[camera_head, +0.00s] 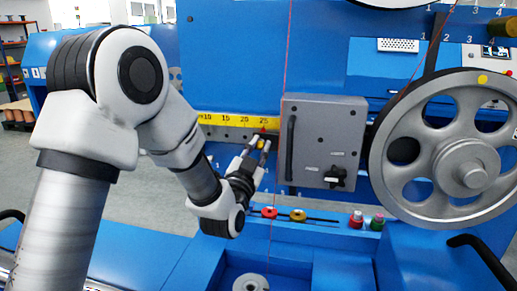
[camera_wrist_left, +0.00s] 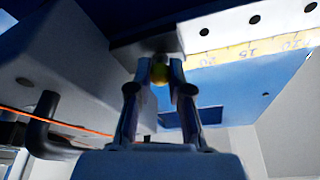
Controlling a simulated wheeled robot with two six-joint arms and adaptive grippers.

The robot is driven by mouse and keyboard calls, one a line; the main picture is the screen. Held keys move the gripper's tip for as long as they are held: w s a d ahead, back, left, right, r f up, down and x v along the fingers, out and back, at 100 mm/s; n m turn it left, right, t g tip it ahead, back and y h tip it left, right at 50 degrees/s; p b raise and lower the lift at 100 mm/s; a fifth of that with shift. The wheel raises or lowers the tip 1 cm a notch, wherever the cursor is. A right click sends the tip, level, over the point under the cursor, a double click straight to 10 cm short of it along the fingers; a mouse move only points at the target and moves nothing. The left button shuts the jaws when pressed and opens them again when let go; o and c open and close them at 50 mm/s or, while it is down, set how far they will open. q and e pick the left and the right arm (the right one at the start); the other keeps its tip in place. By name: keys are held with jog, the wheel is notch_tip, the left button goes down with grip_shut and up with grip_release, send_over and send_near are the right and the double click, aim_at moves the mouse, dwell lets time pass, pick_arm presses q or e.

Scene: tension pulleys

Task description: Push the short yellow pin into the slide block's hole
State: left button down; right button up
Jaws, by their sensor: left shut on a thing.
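My left gripper (camera_head: 264,143) is in front of the ruler rail, just left of the grey box. It is shut on the short yellow pin (camera_wrist_left: 160,73), of which a small yellow part shows between the fingertips. A grey plate (camera_wrist_left: 140,45) lies right beyond the fingertips. The hole is hidden, and I cannot tell whether the pin's tip is in it. My right gripper is not in view.
A yellow ruler (camera_head: 222,120) runs above a row of holes. A large spoked wheel (camera_head: 462,172) stands to the right. A red knob (camera_head: 269,212), a yellow knob (camera_head: 298,215), a red pin (camera_head: 356,220) and a green pin (camera_head: 377,222) are below. A thin red line (camera_head: 288,60) hangs nearby.

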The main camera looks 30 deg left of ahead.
pick_arm(q)
jog(key=shift+w, duration=0.1)
jog(key=shift+w, duration=0.2)
jog(key=shift+r, duration=0.1)
dwell(0.5)
jog(key=c, duration=1)
grip_release()
jog(key=shift+w, duration=0.1)
jog(key=a+v, duration=0.1)
jog(key=v, duration=0.6)
jog(key=shift+s+d, duration=0.2)
jog(key=shift+d, duration=0.2)
